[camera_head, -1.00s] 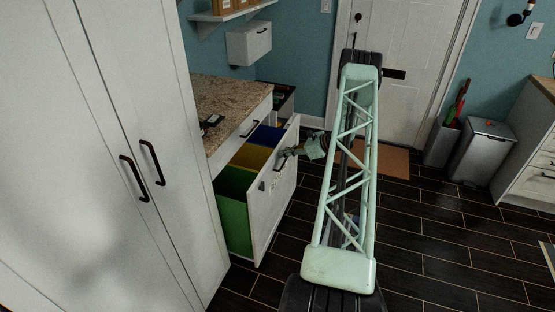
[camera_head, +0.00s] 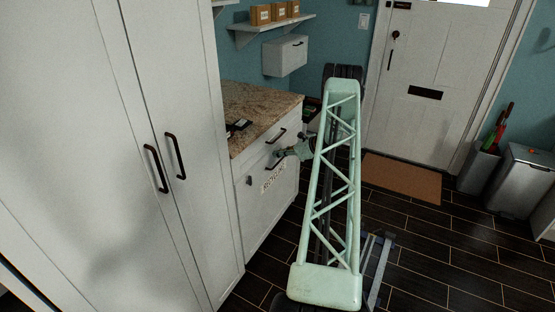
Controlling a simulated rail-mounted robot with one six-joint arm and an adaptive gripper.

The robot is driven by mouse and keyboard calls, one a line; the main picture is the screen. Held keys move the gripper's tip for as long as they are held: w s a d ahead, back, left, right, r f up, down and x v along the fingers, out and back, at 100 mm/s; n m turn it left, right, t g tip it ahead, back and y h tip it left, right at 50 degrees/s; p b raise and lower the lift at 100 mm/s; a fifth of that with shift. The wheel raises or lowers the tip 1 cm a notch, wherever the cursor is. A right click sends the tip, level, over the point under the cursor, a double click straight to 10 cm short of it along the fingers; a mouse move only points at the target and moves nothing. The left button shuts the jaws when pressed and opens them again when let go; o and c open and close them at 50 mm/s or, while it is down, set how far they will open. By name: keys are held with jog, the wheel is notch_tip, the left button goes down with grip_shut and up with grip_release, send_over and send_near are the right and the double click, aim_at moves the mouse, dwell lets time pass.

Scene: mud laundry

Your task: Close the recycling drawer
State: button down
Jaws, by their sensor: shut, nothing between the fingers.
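The recycling drawer (camera_head: 268,208) is a tall white front with a lettered label, low in the counter cabinet. It looks flush with the cabinet and no bins show inside it. Its dark handle (camera_head: 272,163) is near the top edge. My gripper (camera_head: 280,154) is shut and empty, its fingertips at the upper part of the drawer front by the handle. I cannot tell whether they touch it. My green lattice arm hides part of the area to the right.
A granite counter (camera_head: 258,105) with small dark items is above the drawer. A tall white cabinet (camera_head: 95,130) stands at the left. A brown mat (camera_head: 402,178) lies before the white door (camera_head: 425,95). Dark floor (camera_head: 425,250) at right is clear.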

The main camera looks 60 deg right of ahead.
jog(key=shift+w+d+r, duration=0.1)
jog(key=shift+w+d, duration=0.05)
jog(key=shift+w, duration=0.5)
jog(key=shift+w+r, duration=0.1)
jog(key=shift+w, duration=0.05)
jog(key=s+f+p+v, duration=0.1)
jog(key=f+v, duration=0.1)
jog(key=v, duration=1.1)
jog(key=shift+s, duration=0.5)
jog(key=shift+r, duration=0.1)
